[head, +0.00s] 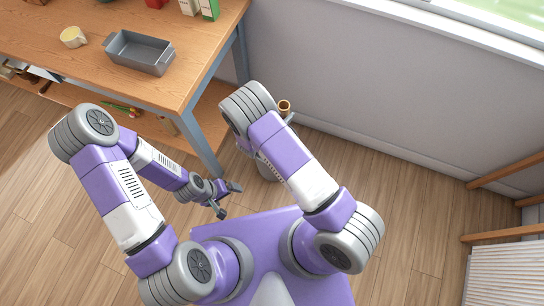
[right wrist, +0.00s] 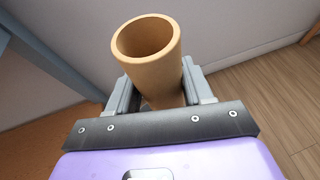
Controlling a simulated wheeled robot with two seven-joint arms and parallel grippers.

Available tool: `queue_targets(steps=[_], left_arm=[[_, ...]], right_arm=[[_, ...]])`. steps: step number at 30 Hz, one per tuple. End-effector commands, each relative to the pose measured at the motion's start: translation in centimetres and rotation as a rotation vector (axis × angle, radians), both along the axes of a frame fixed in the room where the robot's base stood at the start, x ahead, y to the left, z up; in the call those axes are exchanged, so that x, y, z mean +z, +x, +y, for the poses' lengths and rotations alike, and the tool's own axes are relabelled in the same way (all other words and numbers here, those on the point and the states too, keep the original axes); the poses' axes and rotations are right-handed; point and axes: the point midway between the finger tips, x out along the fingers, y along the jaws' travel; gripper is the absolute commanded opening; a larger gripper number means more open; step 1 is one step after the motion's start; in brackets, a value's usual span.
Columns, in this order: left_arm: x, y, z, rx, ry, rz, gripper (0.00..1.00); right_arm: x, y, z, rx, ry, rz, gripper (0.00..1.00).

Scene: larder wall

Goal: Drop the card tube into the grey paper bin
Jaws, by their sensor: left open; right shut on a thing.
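The tan card tube (head: 285,107) shows its open top end just past my right arm in the head view. In the right wrist view the tube (right wrist: 150,72) stands between both fingers of my right gripper (right wrist: 150,92), which is shut on it. In the head view my right gripper (head: 288,119) is mostly hidden behind its arm. A grey bin (head: 266,170) stands on the floor beside the table leg, largely covered by my right arm; its opening is hidden. My left gripper (head: 230,198) is open and empty, low over the floor to the left of the bin.
A wooden table (head: 190,85) with a grey-blue leg (head: 203,145) stands at the upper left. It bears a grey baking tin (head: 139,52), a cream mug (head: 73,37) and cartons. A wall (head: 350,85) is behind the tube.

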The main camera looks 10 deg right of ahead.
Motion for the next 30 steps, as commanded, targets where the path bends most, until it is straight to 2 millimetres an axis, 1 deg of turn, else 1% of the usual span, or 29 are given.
queue_targets(steps=[1, 2, 3, 5, 6, 9, 10, 12, 15, 23, 30], left_arm=[[-2.5, 0.0, 0.0, 0.0, 0.0, 0.0, 0.95], [-3.2, 0.0, 0.0, 0.0, 0.0, 0.0, 0.95], [-4.1, 0.0, 0.0, 0.0, 0.0, 0.0, 0.95], [-5.4, 0.0, 0.0, 0.001, 0.0, 0.0, 0.95], [-6.2, 0.0, 0.0, 0.001, 0.0, 0.0, 0.95], [-7.7, 0.0, 0.0, 0.001, 0.0, 0.0, 0.95], [-8.1, 0.0, 0.0, 0.001, 0.0, 0.0, 0.95], [-8.7, 0.0, 0.0, 0.001, 0.0, 0.0, 0.95], [-9.2, 0.0, 0.0, 0.001, 0.0, 0.0, 0.95], [-10.0, 0.0, 0.0, 0.0, 0.0, -0.001, 0.95], [-12.2, 0.0, 0.0, 0.0, 0.0, -0.001, 0.95]], right_arm=[[-4.3, 0.9, 0.0, 0.012, -0.002, 0.003, 0.22], [-6.0, 1.4, 0.1, 0.023, -0.002, 0.004, 0.22], [-8.2, 2.0, 0.1, 0.035, -0.003, 0.005, 0.22], [-11.3, 2.8, 0.2, 0.053, -0.002, 0.006, 0.22], [-13.2, 3.3, 0.3, 0.063, -0.001, 0.006, 0.22], [-17.2, 4.0, 0.4, 0.087, 0.003, 0.008, 0.22], [-18.1, 4.2, 0.4, 0.092, 0.004, 0.009, 0.22], [-19.8, 4.5, 0.6, 0.105, 0.005, 0.009, 0.22], [-21.1, 4.8, 0.6, 0.114, 0.007, 0.01, 0.22], [-22.6, 4.8, 0.7, 0.118, 0.008, 0.01, 0.22], [-25.5, 4.8, 0.6, 0.117, 0.009, 0.011, 0.22]])
